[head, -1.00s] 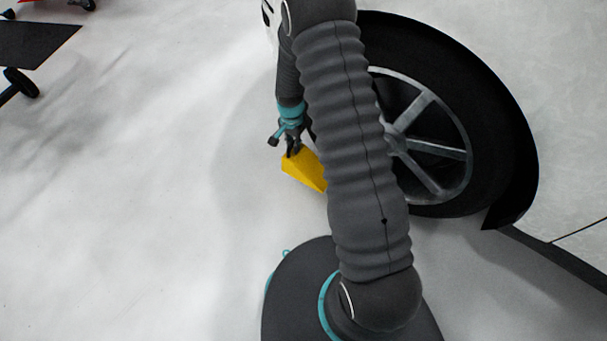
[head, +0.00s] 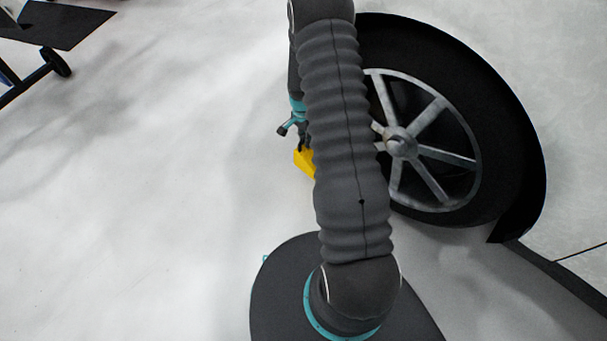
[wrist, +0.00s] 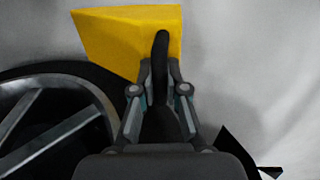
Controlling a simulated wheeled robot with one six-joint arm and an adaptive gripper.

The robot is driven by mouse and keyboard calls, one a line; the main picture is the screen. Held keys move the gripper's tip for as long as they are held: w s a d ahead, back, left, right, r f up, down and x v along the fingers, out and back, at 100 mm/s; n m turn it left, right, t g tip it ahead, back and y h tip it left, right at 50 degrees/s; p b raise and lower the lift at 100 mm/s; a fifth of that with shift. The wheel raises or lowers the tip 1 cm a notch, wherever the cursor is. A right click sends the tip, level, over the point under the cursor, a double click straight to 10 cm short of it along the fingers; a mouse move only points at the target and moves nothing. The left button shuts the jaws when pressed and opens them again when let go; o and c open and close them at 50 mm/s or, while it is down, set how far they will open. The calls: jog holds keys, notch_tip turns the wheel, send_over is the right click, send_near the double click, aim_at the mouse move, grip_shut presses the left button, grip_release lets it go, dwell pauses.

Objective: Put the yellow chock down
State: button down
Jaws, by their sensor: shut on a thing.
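The yellow chock (head: 303,161) shows in the head view just left of my arm, beside the car wheel, with its right part hidden behind the arm. My gripper (head: 303,147) is at its upper end, partly hidden by the arm. In the wrist view the chock (wrist: 120,38) fills the top middle, a yellow wedge shape. I cannot tell whether the chock touches the floor.
A wheel with a black tyre (head: 515,140) and grey spokes stands right of my arm; it also shows at the left of the wrist view (wrist: 50,125). A dark cart (head: 60,25) with small wheels is at the top left. The pale floor (head: 160,200) on the left is clear.

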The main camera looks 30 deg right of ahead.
notch_tip(320, 180, down, 9)
jog(key=shift+f, duration=0.1)
jog(key=c, duration=1.2)
grip_release()
